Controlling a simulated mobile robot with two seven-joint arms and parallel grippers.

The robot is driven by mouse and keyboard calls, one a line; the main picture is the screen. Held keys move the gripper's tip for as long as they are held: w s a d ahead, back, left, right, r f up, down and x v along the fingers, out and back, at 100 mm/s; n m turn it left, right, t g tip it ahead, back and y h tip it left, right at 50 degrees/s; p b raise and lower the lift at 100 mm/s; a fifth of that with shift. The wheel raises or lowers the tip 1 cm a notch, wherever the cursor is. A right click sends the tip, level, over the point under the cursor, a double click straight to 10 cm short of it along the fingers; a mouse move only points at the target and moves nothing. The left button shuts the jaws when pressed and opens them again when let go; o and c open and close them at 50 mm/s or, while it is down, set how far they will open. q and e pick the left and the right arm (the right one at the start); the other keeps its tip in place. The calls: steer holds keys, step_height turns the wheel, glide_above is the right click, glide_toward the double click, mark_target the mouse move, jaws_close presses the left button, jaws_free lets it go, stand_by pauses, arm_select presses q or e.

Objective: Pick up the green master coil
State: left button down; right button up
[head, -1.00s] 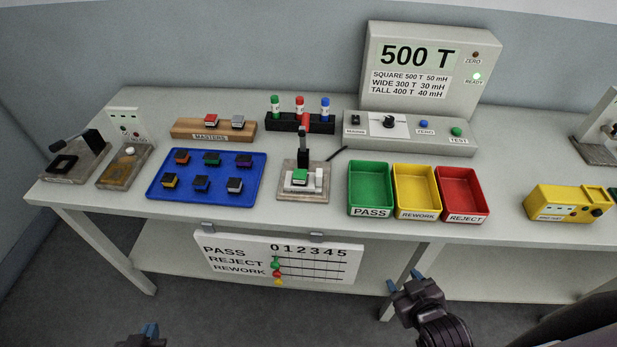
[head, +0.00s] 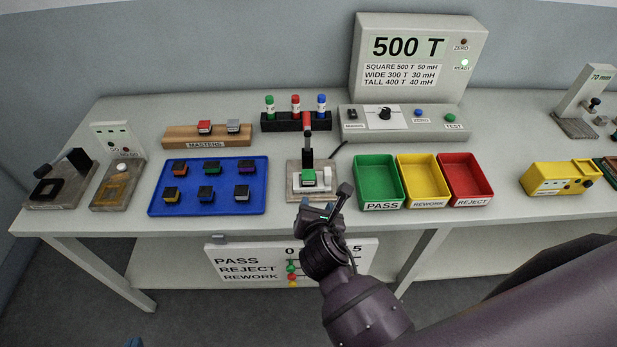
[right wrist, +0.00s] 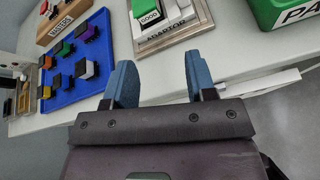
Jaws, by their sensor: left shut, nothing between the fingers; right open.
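The green master coil (head: 309,176) sits on the grey adaptor fixture (head: 296,192) at the table's middle front. My right gripper (head: 326,202) is open and empty, just in front of the fixture and apart from the coil. Its two blue fingers (right wrist: 158,84) point toward the fixture in the right wrist view. Only a blue tip of my left gripper (head: 135,342) shows at the bottom edge; it is shut and empty.
A blue tray (head: 208,205) with several coils lies left of the fixture. The wooden MASTERS rack (head: 180,136) holds a red and a grey coil. Green (head: 378,170), yellow (head: 424,168) and red (head: 466,166) bins stand to the right. A lever post (head: 307,150) rises behind the coil.

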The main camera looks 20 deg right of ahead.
mark_target(309, 178)
steer(key=shift+w+d+f+n+h+b, duration=0.1)
steer(key=shift+w+d+f+n, duration=0.35)
steer(key=shift+w, duration=1.4)
steer(key=shift+w+d+f+n+h+b, duration=0.25)
steer(key=shift+w+n, duration=0.35)
steer(key=shift+w, duration=1.2)
steer(key=shift+w+d+f+n+y, duration=0.15)
steer(key=shift+w+f+n, duration=0.35)
steer(key=shift+w, duration=1.35)
steer(key=shift+r, duration=0.1)
steer(key=c, duration=0.8)
